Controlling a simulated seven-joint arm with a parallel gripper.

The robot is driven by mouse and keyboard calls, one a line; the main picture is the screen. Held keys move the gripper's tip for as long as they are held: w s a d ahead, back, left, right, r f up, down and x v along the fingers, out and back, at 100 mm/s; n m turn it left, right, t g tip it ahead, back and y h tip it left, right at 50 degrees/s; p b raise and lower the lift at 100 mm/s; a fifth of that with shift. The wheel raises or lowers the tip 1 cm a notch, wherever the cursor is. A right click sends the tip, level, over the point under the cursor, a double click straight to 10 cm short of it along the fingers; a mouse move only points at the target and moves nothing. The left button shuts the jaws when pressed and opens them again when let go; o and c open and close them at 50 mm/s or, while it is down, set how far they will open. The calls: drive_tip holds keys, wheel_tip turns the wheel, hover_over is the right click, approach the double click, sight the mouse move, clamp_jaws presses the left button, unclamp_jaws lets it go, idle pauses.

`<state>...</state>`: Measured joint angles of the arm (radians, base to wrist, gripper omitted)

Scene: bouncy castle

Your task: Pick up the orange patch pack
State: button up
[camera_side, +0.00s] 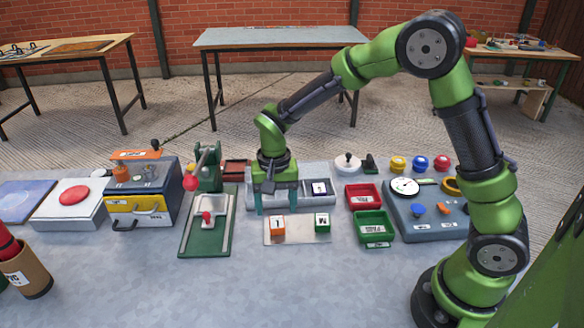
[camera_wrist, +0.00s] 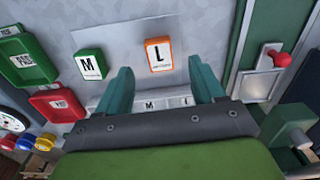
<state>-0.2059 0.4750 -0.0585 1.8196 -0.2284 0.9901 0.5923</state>
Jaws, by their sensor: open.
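The orange patch pack (camera_side: 278,228) stands on a pale metal plate (camera_side: 300,240) in front of my gripper. In the wrist view the orange pack (camera_wrist: 158,55) shows a white label with an L, between and just beyond the fingertips. My gripper (camera_side: 274,208) points down with its teal fingers spread, just behind and above the orange pack. In the wrist view my gripper (camera_wrist: 159,70) is empty, with clear space between the fingers. A green pack (camera_side: 322,222), marked M in the wrist view (camera_wrist: 90,64), stands to the right in the side view.
A grey labelled holder (camera_side: 310,199) lies behind the plate. Red (camera_side: 363,196) and green (camera_side: 374,228) trays stand to the right, beside a gauge panel (camera_side: 425,226). A green lever base (camera_side: 207,239) is close on the left. The front table (camera_side: 270,290) is clear.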

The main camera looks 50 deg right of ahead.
sight(277, 224)
wheel_tip(277, 224, down, 5)
drive_tip(key=shift+f, duration=0.1)
idle(0.3)
drive_tip(key=c, duration=1.1)
